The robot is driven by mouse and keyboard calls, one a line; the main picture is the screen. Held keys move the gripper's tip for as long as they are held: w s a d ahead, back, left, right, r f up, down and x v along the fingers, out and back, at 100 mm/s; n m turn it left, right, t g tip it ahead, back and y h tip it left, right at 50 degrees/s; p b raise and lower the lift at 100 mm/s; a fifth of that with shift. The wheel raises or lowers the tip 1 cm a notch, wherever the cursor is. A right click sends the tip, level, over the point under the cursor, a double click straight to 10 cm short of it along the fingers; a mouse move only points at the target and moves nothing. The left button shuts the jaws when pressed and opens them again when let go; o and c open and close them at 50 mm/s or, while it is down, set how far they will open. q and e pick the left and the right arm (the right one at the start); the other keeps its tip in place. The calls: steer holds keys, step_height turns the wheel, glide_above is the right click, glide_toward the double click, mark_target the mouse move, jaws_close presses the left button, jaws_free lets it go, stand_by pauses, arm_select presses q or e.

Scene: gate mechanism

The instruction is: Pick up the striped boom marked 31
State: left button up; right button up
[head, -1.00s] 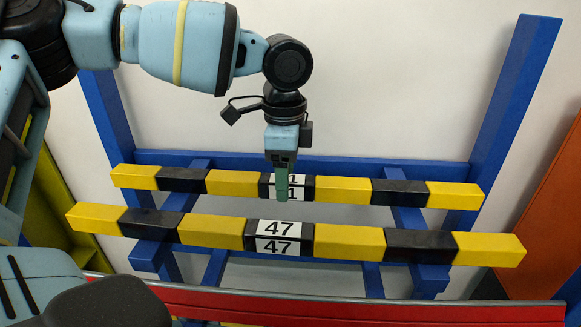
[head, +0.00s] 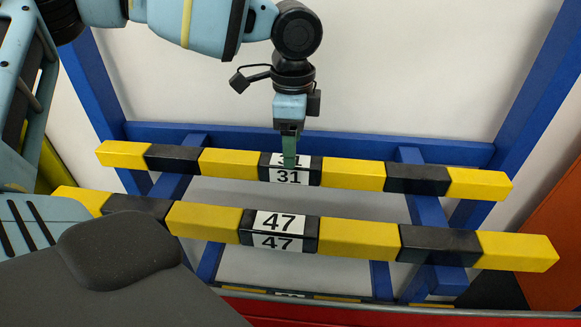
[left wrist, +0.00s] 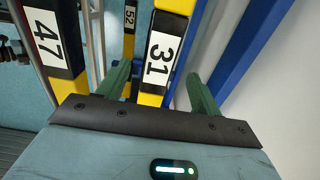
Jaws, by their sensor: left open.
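The striped boom marked 31 (head: 290,178) is yellow and black with white number labels. It lies level across the blue rack, behind a similar boom marked 47 (head: 278,232). My left gripper (head: 289,160) points down at the middle of boom 31, its fingers covering part of the upper label. In the left wrist view the gripper (left wrist: 158,88) is open, with one green finger on each side of boom 31 (left wrist: 160,55). I cannot tell whether the fingers touch it. My right gripper is not in view.
The blue rack (head: 330,137) has tall posts on both sides. A boom marked 52 (left wrist: 130,18) shows beyond the fingers in the left wrist view. A red bar (head: 400,317) crosses the front. A white wall (head: 400,70) stands behind.

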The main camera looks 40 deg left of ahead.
arm_select(q)
steer(key=shift+s+a+f+p, duration=0.15)
steer(key=shift+f+p, duration=0.2)
steer(key=shift+f, duration=2.3)
steer(key=shift+c, duration=0.2)
steer(key=shift+r, duration=0.1)
jaws_close()
